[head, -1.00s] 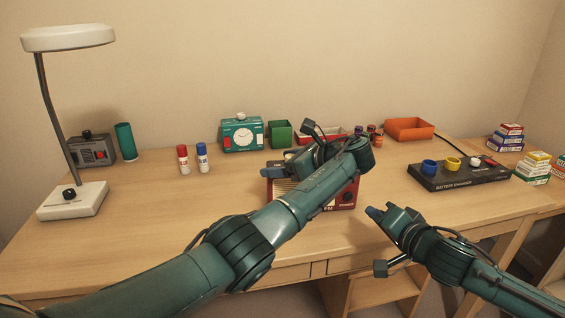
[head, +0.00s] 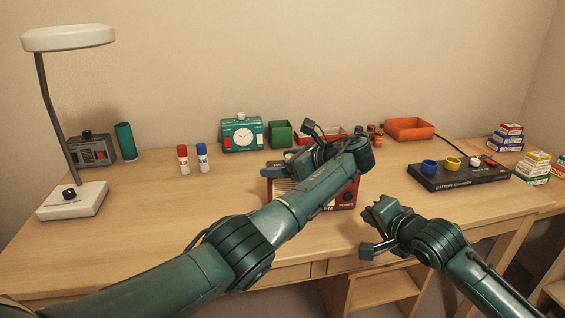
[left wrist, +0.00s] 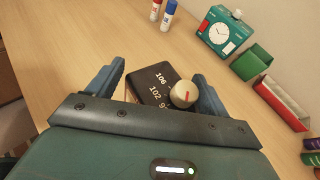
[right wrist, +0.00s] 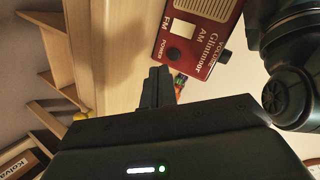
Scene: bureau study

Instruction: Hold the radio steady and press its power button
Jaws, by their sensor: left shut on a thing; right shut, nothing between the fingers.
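The red radio (head: 345,195) stands on the desk, partly hidden behind my left arm in the head view. The left wrist view shows its dark top with a number scale (left wrist: 155,82) and a cream knob (left wrist: 182,94). My left gripper (head: 283,169) is shut on the radio, with a finger on either side (left wrist: 155,88).
A black battery charger (head: 460,177) with coloured rings lies to the right. A green clock (head: 242,134), green box (head: 280,134) and orange tray (head: 409,129) stand at the back. Two glue sticks (head: 202,158) and a lamp (head: 72,200) are left. The front left desk is clear.

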